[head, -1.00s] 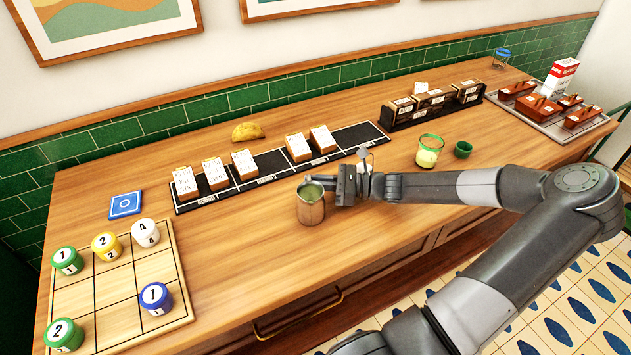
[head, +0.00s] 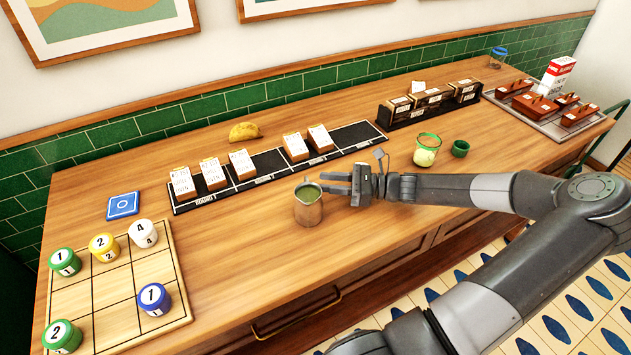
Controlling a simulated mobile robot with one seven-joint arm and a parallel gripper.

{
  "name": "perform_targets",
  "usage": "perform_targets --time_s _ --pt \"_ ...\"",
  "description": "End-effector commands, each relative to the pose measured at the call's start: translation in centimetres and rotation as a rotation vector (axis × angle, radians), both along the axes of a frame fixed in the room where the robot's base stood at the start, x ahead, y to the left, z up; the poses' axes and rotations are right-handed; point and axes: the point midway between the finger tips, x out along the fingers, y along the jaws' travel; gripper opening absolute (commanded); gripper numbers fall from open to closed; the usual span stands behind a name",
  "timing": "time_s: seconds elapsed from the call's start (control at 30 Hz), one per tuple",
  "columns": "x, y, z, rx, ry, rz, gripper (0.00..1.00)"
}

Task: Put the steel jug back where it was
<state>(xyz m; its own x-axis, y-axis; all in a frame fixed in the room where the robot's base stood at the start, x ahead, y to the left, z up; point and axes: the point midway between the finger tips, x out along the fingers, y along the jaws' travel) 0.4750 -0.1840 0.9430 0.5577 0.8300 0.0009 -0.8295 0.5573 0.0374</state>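The steel jug (head: 308,210) stands upright on the wooden counter, in front of the long black card rack. Its open top shows green inside. My gripper (head: 327,183) is just right of the jug, level with its upper part. Its fingers point left toward the jug and show as separate, spread fingers with nothing visible between them. The fingertips are close to the jug's right side; whether they touch it I cannot tell.
The black rack (head: 268,163) with several white-labelled blocks runs behind the jug. A wooden grid board (head: 118,295) with several round pieces lies left. Counter between board and jug is clear.

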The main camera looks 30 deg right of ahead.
Motion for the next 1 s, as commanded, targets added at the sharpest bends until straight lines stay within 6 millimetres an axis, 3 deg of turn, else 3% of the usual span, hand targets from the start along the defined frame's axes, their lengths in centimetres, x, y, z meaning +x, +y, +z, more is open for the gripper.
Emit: perform_targets --time_s 0.2,0.43,0.53,0.67,0.8,1.0 --pt "-2.6 -4.0 0.0 -0.001 0.0 -0.003 0.31" --pt "-4.0 -6.1 0.1 0.002 0.001 -0.003 0.31" --pt "-3.7 -6.8 1.4 0.024 0.014 -0.044 0.31" --pt "-2.1 -8.8 6.9 0.136 0.07 -0.205 0.31" --pt "-1.0 -11.6 15.9 0.385 0.184 -0.434 0.31" --pt "-2.5 -13.3 26.4 0.825 0.386 -0.654 0.31"
